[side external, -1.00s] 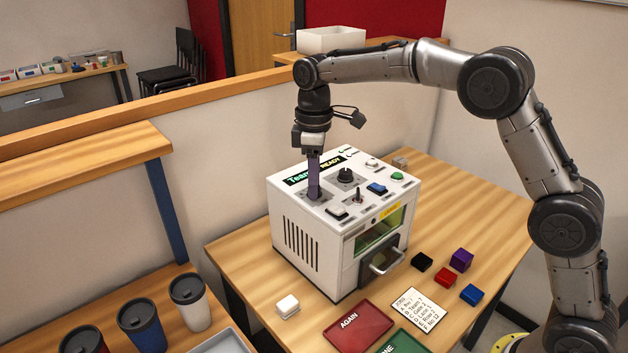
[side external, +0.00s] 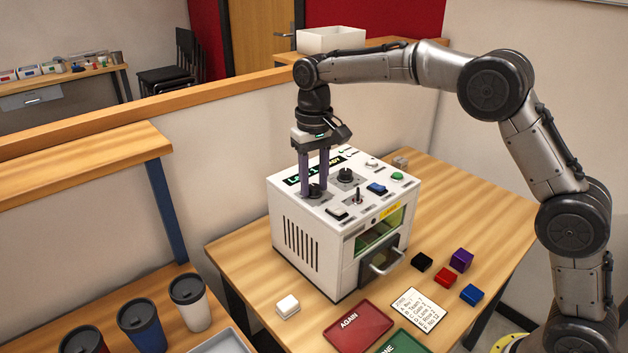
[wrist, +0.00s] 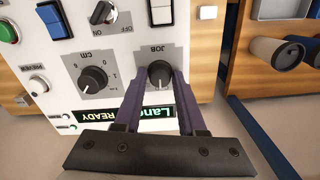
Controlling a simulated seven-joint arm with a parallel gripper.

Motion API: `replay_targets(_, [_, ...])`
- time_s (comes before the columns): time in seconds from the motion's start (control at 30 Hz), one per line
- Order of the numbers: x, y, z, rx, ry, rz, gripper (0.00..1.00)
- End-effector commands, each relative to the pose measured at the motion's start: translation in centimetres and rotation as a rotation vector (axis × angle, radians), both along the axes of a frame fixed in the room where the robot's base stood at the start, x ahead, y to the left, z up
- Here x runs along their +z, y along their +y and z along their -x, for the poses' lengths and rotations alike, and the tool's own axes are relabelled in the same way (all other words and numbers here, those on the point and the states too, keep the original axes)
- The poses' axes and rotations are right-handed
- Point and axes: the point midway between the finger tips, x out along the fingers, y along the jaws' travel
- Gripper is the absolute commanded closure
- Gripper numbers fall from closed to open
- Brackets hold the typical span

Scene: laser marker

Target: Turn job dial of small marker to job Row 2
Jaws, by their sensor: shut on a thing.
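The small marker (side external: 300,242) is a white box on the wooden table. Its black job dial (side external: 315,190) is on the top panel near the back left. In the wrist view the dial (wrist: 159,74) sits under the label JOB. My gripper (wrist: 158,80) is shut on it, a purple finger on each side. My gripper (side external: 314,186) points down from above.
Beside the job dial is a second knob (wrist: 93,79) marked cm. A toggle switch (wrist: 102,12) and several buttons share the panel. A job card (side external: 418,310), a red AGAIN tray (side external: 359,327) and several small blocks lie in front of the marker.

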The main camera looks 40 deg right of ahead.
Motion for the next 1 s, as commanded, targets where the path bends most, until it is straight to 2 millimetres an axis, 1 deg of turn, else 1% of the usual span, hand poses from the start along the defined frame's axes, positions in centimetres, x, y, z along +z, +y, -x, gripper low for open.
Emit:
replay_targets(0.3, [0.11,0.01,0.04,-0.300,0.000,0.000,1.00])
replay_targets(0.6, [0.12,0.01,0.04,-0.541,0.000,0.000,1.00])
replay_targets(0.8, [0.14,0.02,0.03,-0.649,-0.001,-0.001,1.00])
replay_targets(1.0, [0.15,0.03,0.03,-0.708,-0.001,-0.001,1.00])
